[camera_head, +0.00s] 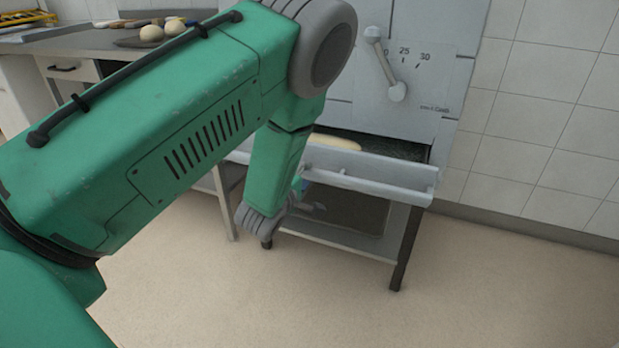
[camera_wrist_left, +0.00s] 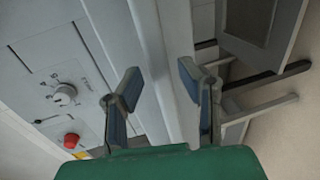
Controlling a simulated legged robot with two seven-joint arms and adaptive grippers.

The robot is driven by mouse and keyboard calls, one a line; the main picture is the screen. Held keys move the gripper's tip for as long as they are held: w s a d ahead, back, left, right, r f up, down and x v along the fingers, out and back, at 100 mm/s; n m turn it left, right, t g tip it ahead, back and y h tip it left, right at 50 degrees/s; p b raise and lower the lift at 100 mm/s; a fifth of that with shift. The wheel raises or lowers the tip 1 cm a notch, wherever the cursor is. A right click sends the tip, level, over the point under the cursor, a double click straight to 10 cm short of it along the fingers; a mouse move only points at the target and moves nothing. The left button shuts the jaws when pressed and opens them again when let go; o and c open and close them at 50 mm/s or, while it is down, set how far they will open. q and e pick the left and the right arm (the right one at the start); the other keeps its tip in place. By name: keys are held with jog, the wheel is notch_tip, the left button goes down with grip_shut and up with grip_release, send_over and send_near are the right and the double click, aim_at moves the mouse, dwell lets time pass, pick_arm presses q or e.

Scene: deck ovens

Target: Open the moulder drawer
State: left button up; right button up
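The moulder (camera_head: 400,85) is a pale grey machine with a lever and number scale on its front. Its drawer (camera_head: 385,178) sits low on it and stands partly pulled out, with a dark gap behind its front and a pale dough piece (camera_head: 335,142) inside. My left gripper (camera_head: 312,200) is at the left part of the drawer front, mostly hidden behind my green forearm. In the left wrist view, the two fingers of my left gripper (camera_wrist_left: 160,80) are apart, with the drawer's pale edge (camera_wrist_left: 165,40) running between them. Contact is not clear. My right gripper is out of view.
A worktable (camera_head: 90,38) with dough balls (camera_head: 152,33) stands at the back left. The wrist view shows a control panel with a dial (camera_wrist_left: 64,93) and a red button (camera_wrist_left: 71,140). The tiled wall is at the right. The floor (camera_head: 480,290) in front is clear.

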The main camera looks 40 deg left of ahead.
aim_at(308, 173)
pick_arm(q)
jog(key=shift+b+x, duration=0.35)
jog(key=shift+x, duration=1.2)
grip_shut()
jog(key=shift+s, duration=0.1)
